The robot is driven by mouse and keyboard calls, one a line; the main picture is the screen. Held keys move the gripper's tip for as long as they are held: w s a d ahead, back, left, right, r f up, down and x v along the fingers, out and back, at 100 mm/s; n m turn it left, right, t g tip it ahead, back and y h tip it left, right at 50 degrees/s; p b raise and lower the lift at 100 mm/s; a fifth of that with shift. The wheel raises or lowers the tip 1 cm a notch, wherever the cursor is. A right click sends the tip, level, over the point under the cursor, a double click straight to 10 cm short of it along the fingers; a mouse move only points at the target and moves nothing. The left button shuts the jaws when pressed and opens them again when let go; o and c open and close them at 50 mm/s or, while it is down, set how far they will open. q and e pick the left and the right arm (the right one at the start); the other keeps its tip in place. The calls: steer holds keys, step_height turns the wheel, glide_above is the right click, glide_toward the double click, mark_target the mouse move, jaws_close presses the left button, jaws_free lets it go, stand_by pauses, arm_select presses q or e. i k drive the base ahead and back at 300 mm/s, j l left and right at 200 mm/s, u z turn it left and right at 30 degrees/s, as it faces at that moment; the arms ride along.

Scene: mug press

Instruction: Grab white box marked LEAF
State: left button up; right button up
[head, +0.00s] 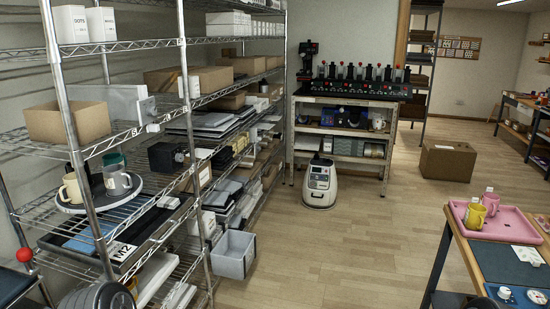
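No box with a readable LEAF mark shows. Two white boxes stand at the upper left of the wire rack: the nearer white box (70,24) has small dark lettering that seems to read DOTS, and a second white box (101,24) stands right beside it with no lettering I can read. A row of white boxes (228,24) stands farther along the rack; any marks on them are too small to read. Neither of my grippers is in view.
The wire rack (122,130) fills the left, with a brown carton (68,122) and a tray of mugs (75,207). A grey bin (233,255) juts out low. A small white machine (320,183) stands ahead. A table with a pink tray (510,225) is right. Middle floor is clear.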

mark_target(194, 85)
steer(key=i+l+z, duration=0.1)
steer(key=i+z, duration=0.4)
steer(key=i, duration=1.8)
steer(key=i+l+u, duration=0.15)
steer(key=i+u, duration=0.35)
steer(key=i+l+u, duration=0.5)
steer(key=i, duration=0.2)
steer(key=i+l+u, duration=1)
steer(key=l, duration=0.25)
steer(key=k+j, duration=0.05)
steer(key=k, duration=0.05)
